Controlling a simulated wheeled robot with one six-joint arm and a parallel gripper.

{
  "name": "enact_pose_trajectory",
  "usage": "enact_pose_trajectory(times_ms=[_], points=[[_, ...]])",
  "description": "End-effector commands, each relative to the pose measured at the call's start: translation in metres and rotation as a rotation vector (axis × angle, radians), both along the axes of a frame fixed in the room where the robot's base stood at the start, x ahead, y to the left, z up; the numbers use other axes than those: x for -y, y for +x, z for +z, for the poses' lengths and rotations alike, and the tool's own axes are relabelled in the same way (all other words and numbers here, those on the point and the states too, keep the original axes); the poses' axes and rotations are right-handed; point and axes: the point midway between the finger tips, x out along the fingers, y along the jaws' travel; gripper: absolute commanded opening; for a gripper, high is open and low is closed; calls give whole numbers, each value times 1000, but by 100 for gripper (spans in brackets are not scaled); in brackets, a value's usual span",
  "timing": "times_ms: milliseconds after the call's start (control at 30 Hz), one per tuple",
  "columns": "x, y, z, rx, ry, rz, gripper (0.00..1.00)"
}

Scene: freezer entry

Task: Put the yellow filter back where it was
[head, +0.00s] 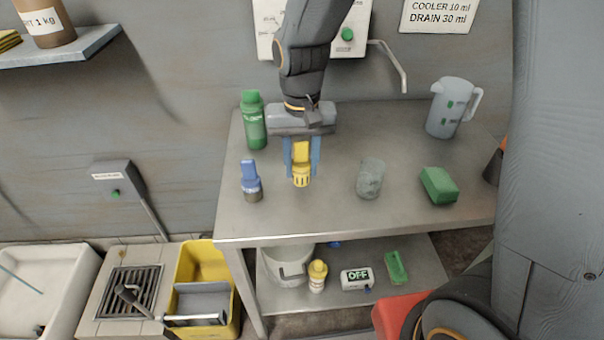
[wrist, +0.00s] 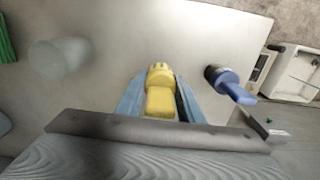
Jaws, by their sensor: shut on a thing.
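The yellow filter (head: 301,165) is held between the two blue fingers of my gripper (head: 302,158) over the steel table (head: 330,215). The filter is upright, with its slotted end down. I cannot tell whether it touches the tabletop. In the wrist view, the filter (wrist: 160,92) sits between the fingers of my gripper (wrist: 158,95), with the bare tabletop beyond it. A blue-topped filter-like piece (head: 251,181) with a dark base stands on the table to the left of my gripper; it also shows in the wrist view (wrist: 228,82).
A green bottle (head: 253,120) stands back left. A clear cup (head: 370,179), a green sponge (head: 439,185) and a clear jug (head: 452,107) stand to the right. The lower shelf (head: 345,302) holds a yellow-capped bottle (head: 317,276). The table's front middle is clear.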

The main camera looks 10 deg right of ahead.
Motion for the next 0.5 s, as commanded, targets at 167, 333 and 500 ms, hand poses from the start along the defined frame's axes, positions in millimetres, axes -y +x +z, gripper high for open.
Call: enact_pose_trajectory(times_ms=[167,333,500], points=[[1,-2,-25,-6,-2,-1,8],[2,-1,-36,-3,-1,-3,8],[2,0,-37,-1,-1,-3,8]])
